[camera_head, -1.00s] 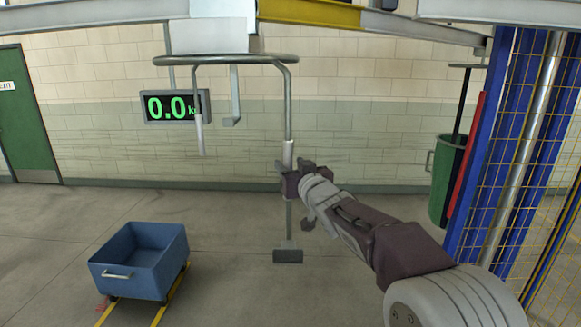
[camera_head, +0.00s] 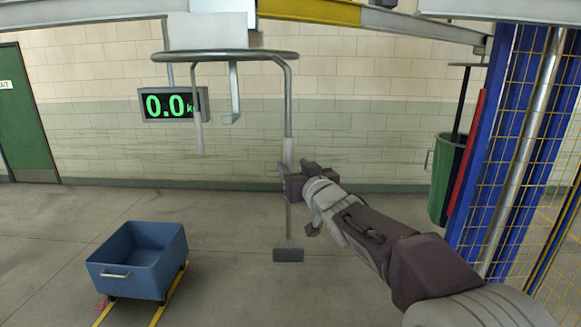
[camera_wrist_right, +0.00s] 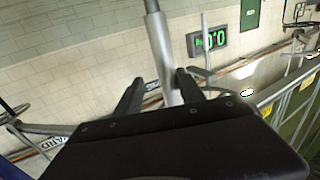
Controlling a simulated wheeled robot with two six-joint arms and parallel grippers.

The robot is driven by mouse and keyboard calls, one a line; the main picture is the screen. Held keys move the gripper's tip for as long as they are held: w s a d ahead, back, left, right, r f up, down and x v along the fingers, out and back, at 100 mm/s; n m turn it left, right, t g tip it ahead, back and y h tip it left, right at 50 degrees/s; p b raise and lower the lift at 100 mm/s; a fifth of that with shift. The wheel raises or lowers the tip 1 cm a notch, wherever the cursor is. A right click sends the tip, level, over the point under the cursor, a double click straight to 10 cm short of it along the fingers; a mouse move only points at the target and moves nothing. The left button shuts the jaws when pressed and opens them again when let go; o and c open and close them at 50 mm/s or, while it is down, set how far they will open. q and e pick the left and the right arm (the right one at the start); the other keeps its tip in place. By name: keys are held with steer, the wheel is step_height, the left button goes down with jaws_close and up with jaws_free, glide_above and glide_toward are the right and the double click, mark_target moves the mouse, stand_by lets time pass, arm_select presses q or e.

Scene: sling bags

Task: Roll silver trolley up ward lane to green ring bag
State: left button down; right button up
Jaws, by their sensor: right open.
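A grey metal hanging frame (camera_head: 288,100) with an oval ring and downward bars hangs under a white block (camera_head: 208,35) at the overhead rail. I cannot tell whether this is the silver trolley. My right gripper (camera_head: 291,181) is at the long bar's pale sleeve. In the right wrist view, the open fingers (camera_wrist_right: 160,94) are on either side of the pale bar (camera_wrist_right: 162,50); contact is unclear. I cannot make out a green ring bag. My left gripper is not in view.
A yellow and grey overhead rail (camera_head: 375,17) runs across the top. A blue cart (camera_head: 138,270) stands on yellow floor lines at lower left. A display (camera_head: 170,105) reads 0.0. A green bin (camera_head: 446,180) and blue mesh fence (camera_head: 515,130) stand right.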

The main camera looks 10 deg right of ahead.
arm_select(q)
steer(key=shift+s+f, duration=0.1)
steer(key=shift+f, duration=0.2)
arm_select(e)
steer(key=s, duration=0.6)
steer(key=shift+s+d, duration=0.15)
steer(key=shift+d, duration=0.25)
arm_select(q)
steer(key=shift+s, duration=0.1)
arm_select(e)
steer(key=shift+s, duration=0.1)
